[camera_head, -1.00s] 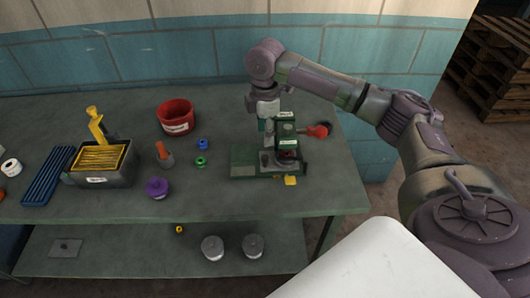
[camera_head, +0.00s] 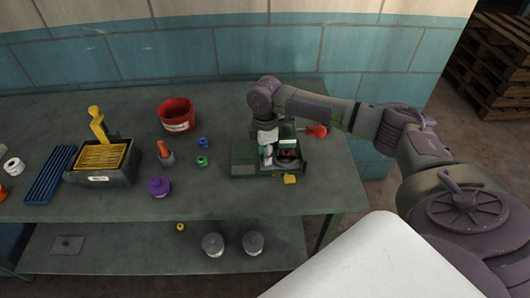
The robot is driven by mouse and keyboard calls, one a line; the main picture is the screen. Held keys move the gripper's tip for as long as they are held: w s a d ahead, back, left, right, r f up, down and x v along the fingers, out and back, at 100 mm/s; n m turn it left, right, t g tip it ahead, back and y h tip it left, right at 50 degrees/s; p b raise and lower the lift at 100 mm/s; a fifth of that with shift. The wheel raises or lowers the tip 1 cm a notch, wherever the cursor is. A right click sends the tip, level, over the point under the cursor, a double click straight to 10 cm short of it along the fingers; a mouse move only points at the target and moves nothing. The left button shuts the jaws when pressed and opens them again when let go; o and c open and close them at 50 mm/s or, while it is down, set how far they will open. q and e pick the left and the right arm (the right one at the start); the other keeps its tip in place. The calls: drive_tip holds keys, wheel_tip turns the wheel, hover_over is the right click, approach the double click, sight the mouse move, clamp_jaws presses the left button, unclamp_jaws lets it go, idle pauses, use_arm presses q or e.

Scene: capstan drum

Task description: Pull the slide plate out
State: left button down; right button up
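A green machine (camera_head: 243,154) with a flat base stands near the right end of the workbench. A yellow tab (camera_head: 290,179) sticks out at its front lower edge. I cannot tell whether this tab belongs to the slide plate; no other part shows clearly as the plate. My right gripper (camera_head: 267,157) points down over the middle of the machine, beside its dark round part. My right wrist and forearm cover part of the machine's upper portion. The fingers are too small to tell whether they are open or touching anything. My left gripper is not in view.
A red knobbed handle (camera_head: 317,131) projects to the machine's right. A red bowl (camera_head: 177,116), a purple knobbed piece (camera_head: 158,187), blue and green spools and a grey bin (camera_head: 108,178) with a yellow tool stand left. The bench front (camera_head: 230,205) is clear.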

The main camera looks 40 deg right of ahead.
clamp_jaws()
drive_tip(key=w+a, duration=0.1)
drive_tip(key=a, duration=0.1)
drive_tip(key=w+a+p, duration=0.1)
drive_tip(key=w+a, duration=0.1)
drive_tip(key=a, duration=0.1)
drive_tip(key=w+a, duration=0.2)
drive_tip(key=a, duration=0.1)
drive_tip(key=shift+a, duration=0.1)
drive_tip(key=shift+r, duration=0.1)
drive_tip(key=shift+o, duration=2.2)
unclamp_jaws()
